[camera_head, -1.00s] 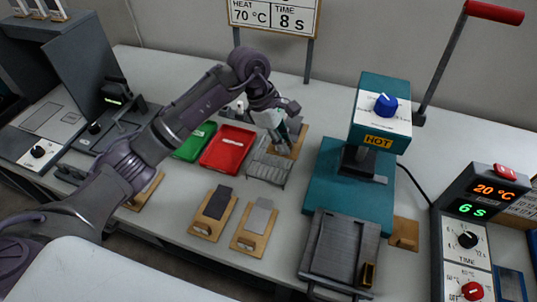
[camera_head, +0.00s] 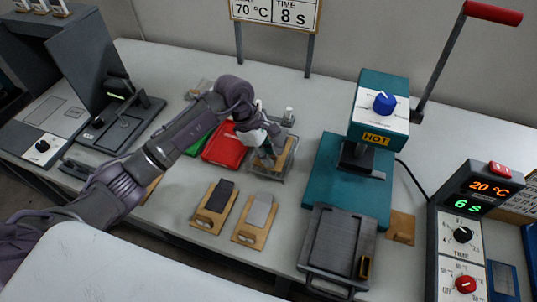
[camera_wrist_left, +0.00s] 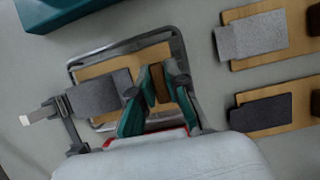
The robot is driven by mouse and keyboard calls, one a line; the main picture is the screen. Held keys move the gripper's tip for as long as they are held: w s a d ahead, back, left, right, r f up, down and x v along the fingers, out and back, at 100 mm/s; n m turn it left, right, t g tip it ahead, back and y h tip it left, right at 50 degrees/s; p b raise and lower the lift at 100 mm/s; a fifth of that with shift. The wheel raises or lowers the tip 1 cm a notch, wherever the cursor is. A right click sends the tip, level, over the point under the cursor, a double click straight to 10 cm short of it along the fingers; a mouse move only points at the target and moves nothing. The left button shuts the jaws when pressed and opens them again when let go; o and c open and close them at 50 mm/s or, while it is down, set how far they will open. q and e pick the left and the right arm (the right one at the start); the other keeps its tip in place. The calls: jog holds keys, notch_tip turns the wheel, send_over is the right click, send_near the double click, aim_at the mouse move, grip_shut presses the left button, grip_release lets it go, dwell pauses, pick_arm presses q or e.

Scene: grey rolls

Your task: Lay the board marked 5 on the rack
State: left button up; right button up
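My left gripper (camera_head: 268,157) is shut on the brown handle block (camera_wrist_left: 158,84) of a wooden board (camera_head: 287,152). The board carries a dark grey piece (camera_wrist_left: 98,95); its number is not readable. The board lies flat over the wire rack (camera_head: 268,179), within the rack's outline. In the left wrist view, the board (camera_wrist_left: 148,58) shows inside the rack's rim (camera_wrist_left: 120,44). I cannot tell whether it touches the rack. The gripper hides part of both. My right gripper is not in view.
Two more boards, one with a dark piece (camera_head: 220,196) and one with a light grey piece (camera_head: 260,211), lie in front of the rack. A red tray (camera_head: 225,148) is left of the rack. A teal press (camera_head: 330,185) stands close on its right.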

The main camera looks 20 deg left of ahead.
pick_arm(q)
jog(key=o, duration=0.4)
jog(key=shift+r, duration=0.2)
jog(key=b+v, duration=0.1)
jog(key=v, duration=1)
jog(key=shift+a+r, duration=0.25)
jog(key=shift+r, duration=0.1)
